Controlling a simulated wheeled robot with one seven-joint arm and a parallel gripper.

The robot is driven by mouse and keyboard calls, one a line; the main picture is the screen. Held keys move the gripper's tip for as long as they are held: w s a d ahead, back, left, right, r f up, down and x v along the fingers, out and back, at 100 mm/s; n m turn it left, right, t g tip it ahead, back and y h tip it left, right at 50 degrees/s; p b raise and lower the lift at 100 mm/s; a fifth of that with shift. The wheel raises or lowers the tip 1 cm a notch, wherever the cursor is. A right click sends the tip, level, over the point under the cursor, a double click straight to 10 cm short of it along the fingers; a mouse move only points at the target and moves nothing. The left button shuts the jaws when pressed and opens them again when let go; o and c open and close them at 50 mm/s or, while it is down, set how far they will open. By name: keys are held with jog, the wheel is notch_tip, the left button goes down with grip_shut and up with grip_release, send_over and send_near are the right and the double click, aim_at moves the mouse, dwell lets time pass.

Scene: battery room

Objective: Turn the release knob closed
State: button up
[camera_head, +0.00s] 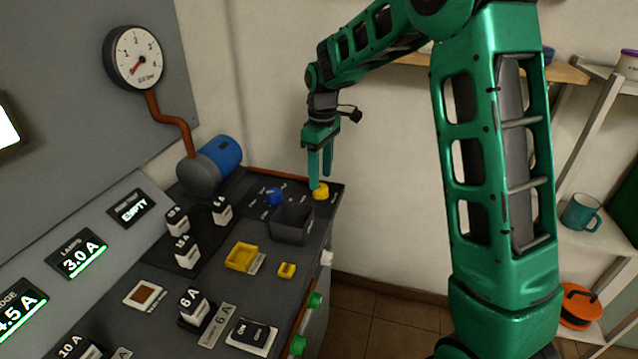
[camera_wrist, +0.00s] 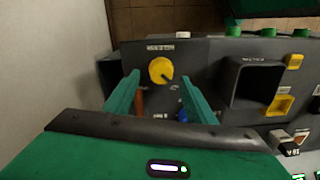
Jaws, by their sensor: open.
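The yellow release knob (camera_head: 321,191) sits at the far right corner of the dark console top. In the wrist view the yellow knob (camera_wrist: 161,70) lies ahead of and between my fingers, with a dark pointer mark on its lower right side. A label strip lies beyond it. My gripper (camera_head: 320,184) points down over the knob, fingers apart. In the wrist view my gripper (camera_wrist: 158,82) shows one finger on each side of the knob, with gaps between. I cannot tell how high the fingertips are above it. A blue knob (camera_head: 273,196) sits to its left, partly hidden in the wrist view.
A dark open bin (camera_head: 291,224) stands close in front of the knobs. Yellow trays (camera_head: 242,256) and several labelled blocks (camera_head: 187,252) lie on the console. A blue motor (camera_head: 222,153) and a gauge (camera_head: 134,57) are at the back. A wall stands behind the console.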

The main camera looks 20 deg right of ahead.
aim_at(321, 185)
notch_tip(321, 185, up, 7)
jog(key=shift+w, duration=0.15)
jog(key=shift+d+r, duration=0.1)
jog(key=shift+d, duration=0.05)
dwell(0.4)
jog(key=s+d+r+m, duration=0.1)
jog(key=s+d+m, duration=0.4)
jog(key=s, duration=0.5)
jog(key=s+d+r+m, duration=0.1)
jog(key=s+d+m, duration=0.2)
jog(key=s+d, duration=0.55)
jog(key=s+d+f+m, duration=0.1)
jog(key=s+f+m, duration=0.1)
jog(key=s, duration=0.9)
jog(key=s+d+f+m, duration=0.1)
jog(key=s+f+m, duration=0.2)
jog(key=s, duration=0.7)
jog(key=shift+s+d+f+m, duration=0.2)
jog(key=shift+s+m, duration=0.15)
jog(key=shift+m, duration=0.75)
